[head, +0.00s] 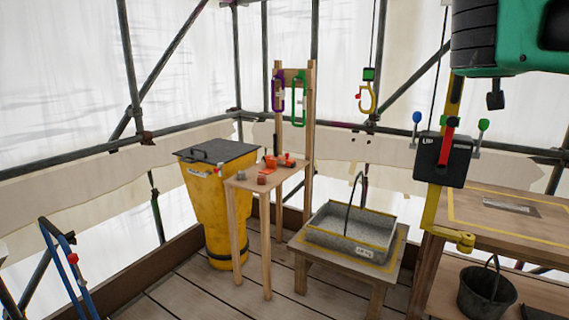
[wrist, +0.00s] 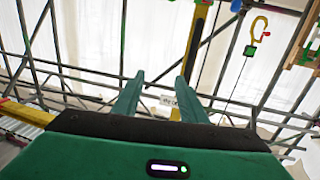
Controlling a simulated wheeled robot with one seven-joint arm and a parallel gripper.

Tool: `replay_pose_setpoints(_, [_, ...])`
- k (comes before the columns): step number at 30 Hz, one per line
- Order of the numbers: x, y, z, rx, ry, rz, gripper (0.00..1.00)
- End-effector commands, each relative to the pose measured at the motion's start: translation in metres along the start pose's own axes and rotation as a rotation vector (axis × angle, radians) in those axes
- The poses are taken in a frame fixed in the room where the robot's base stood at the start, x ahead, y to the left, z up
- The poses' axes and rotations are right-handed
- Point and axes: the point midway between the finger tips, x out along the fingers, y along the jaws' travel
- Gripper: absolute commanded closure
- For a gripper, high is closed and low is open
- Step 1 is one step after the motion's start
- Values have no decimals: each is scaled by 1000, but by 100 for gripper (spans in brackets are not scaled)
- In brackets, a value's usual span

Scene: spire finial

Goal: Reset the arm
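My gripper (wrist: 155,95) shows in the wrist view with two green fingers held apart and nothing between them. It points out towards the scaffold poles and white sheeting. In the head view a green and black part of my arm (head: 510,38) hangs at the top right, above the workbench. The fingers themselves cannot be made out there.
A yellow bin (head: 207,205) with a dark lid stands beside a narrow wooden table (head: 240,180). A grey tray (head: 335,240) sits on a low stand. A yellow hook (head: 367,97) hangs on a cable. A black control box (head: 442,160) is near the workbench (head: 530,225). A bucket (head: 487,295) is below.

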Motion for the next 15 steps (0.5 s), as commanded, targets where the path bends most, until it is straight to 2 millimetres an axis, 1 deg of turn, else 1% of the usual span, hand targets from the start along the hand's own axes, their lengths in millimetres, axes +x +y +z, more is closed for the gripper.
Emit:
replay_pose_setpoints(1, [6,4,12,-10,-30,4,61])
replay_pose_setpoints(3, [11,11,29,-22,-73,8,61])
replay_pose_setpoints(8, [13,30,66,-42,-174,14,61])
replay_pose_setpoints(11, [13,41,96,-58,-253,14,61])
replay_pose_setpoints(14, [10,56,132,-75,-350,15,61])
replay_pose_setpoints(15, [8,63,149,-82,-397,16,61])
